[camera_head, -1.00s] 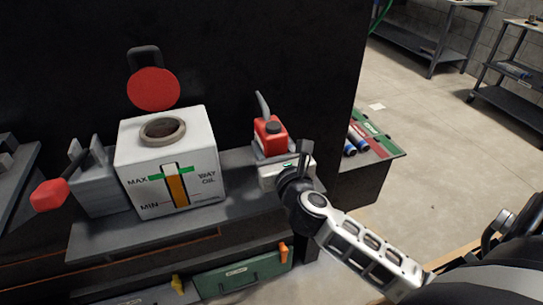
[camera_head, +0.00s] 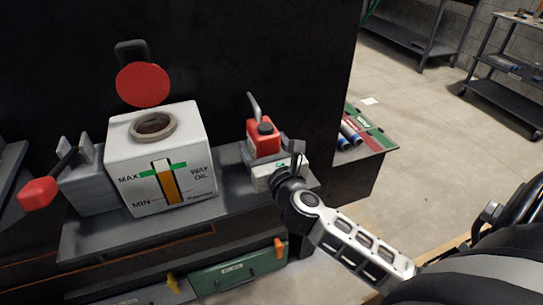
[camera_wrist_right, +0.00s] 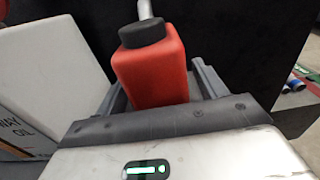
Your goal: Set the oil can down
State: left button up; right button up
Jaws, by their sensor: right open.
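The red oil can (camera_head: 262,137) with a black cap and a grey spout stands upright on the grey shelf (camera_head: 90,236), to the right of the white way-oil tank (camera_head: 160,160). My right gripper (camera_head: 264,155) is at the can, its arm coming in from the lower right. In the right wrist view the can (camera_wrist_right: 150,72) sits between the two grey fingers (camera_wrist_right: 160,85), which are spread to either side of it. The can's base is hidden behind the gripper body. My left gripper is not in view.
The tank's round filler opening (camera_head: 153,126) is uncovered, with a red cap (camera_head: 143,84) raised behind it. A red-knobbed lever (camera_head: 38,191) is at the left. A green tray (camera_head: 369,134) with blue-ended cylinders lies to the right.

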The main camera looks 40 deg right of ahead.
jog(key=b+v, duration=0.2)
jog(key=v, duration=0.9)
jog(key=s+a+n+t+y, duration=0.15)
jog(key=a+n+y, duration=0.4)
jog(key=n, duration=0.85)
jog(key=s+a+f+n+g, duration=0.2)
jog(key=f+n, duration=0.4)
jog(key=n, duration=0.3)
jog(key=s+a+f+n+g+y, duration=0.1)
jog(key=s+a+f+n+g, duration=0.1)
jog(key=f+n, duration=0.4)
jog(key=s+a+f+n+g+y, duration=0.1)
jog(key=s+a+f+n+g, duration=0.1)
jog(key=f+n, duration=0.5)
jog(key=a+n+g, duration=0.1)
jog(key=n+g, duration=0.1)
jog(key=n, duration=0.3)
jog(key=shift+s, duration=0.35)
jog(key=shift+f, duration=0.1)
jog(key=shift+c, duration=0.3)
